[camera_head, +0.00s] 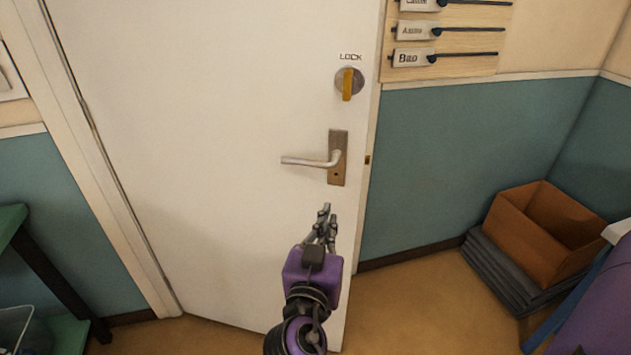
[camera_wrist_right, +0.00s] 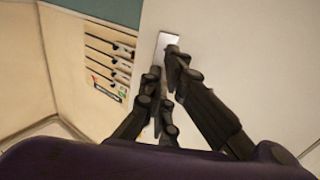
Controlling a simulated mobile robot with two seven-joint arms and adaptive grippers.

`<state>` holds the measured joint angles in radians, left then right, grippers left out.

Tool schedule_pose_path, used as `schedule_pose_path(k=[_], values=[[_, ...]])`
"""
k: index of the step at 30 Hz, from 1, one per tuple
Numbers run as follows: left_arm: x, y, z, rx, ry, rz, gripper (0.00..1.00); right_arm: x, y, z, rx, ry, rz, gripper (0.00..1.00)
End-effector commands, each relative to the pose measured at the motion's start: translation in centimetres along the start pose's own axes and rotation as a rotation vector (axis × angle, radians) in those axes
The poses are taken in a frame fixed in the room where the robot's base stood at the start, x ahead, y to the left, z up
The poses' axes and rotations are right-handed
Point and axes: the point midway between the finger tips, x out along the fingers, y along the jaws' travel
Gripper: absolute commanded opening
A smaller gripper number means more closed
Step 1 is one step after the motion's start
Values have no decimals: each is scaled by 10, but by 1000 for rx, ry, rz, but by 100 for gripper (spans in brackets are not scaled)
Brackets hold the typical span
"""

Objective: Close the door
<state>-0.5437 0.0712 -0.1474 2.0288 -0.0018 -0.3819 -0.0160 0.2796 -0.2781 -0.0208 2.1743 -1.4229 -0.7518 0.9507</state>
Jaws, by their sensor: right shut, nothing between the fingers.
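The white door (camera_head: 220,120) stands ajar, with its left side at the white frame (camera_head: 70,130) and its free right edge swung out toward me, in front of the teal wall. A silver lever handle (camera_head: 312,161) on a brownish plate and a yellow lock knob (camera_head: 347,84) sit near that edge. My right gripper (camera_head: 327,212) is shut and empty, below the handle and in front of the door face. In the right wrist view its fingers (camera_wrist_right: 168,75) cover part of the handle plate (camera_wrist_right: 167,41). I cannot tell whether they touch the door. My left gripper is out of view.
A name board (camera_head: 450,45) with dark rods hangs on the wall right of the door. An orange-brown box (camera_head: 545,235) on stacked grey mats (camera_head: 497,280) stands at right. A green-topped table (camera_head: 12,222) is at left. Brown floor (camera_head: 430,310) right of the door is clear.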

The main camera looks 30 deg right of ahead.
Motion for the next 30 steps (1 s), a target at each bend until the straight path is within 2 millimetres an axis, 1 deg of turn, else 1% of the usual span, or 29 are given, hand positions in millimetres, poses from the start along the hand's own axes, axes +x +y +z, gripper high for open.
schedule_pose_path(k=[2, 5, 8, 14, 18, 21, 25, 30], values=[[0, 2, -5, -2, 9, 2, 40, 3, 1, -7, 15, 12, 18, 0], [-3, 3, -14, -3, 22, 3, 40, 11, 1, -11, 18, 17, 20, 0], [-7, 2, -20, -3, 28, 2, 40, 27, 1, -14, 18, 20, 20, 0], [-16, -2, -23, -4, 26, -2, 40, 70, 1, -16, 16, 21, 17, 0], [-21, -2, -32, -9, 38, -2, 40, 99, 2, -16, 16, 20, 17, 0], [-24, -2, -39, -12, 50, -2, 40, 116, 2, -15, 17, 19, 16, 0], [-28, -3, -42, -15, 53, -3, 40, 132, 2, -13, 16, 17, 17, 0], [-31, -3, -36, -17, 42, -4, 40, 140, 3, -10, 15, 14, 17, 0]])
